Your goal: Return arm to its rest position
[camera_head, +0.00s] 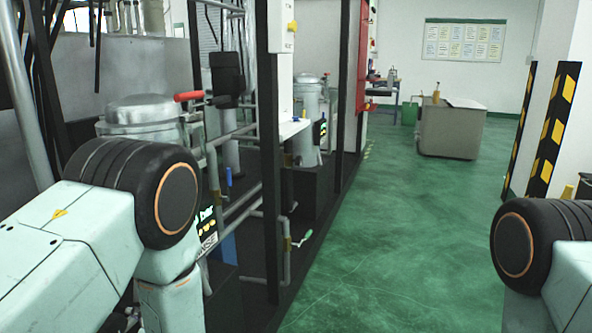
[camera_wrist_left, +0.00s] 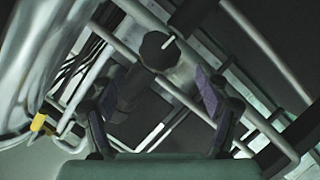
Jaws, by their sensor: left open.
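My left arm (camera_head: 100,235) comes in from the left of the head view, bent at a black joint with an orange ring. Its gripper is not visible there. In the left wrist view my left gripper (camera_wrist_left: 155,105) is open, its two dark fingers apart. A dark cylindrical part (camera_wrist_left: 158,52) shows beyond and between the fingers; I cannot tell whether anything touches it. Part of my right arm (camera_head: 560,245) shows at the right edge of the head view; its gripper is out of view.
Close by on the left stand a metal vessel (camera_head: 140,114), a red handle (camera_head: 189,96), pipe rails (camera_head: 240,205) and a black post (camera_head: 269,160). Pipes (camera_wrist_left: 265,55) also crowd the wrist view. The green floor (camera_head: 400,220) is clear up to a grey block (camera_head: 451,128).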

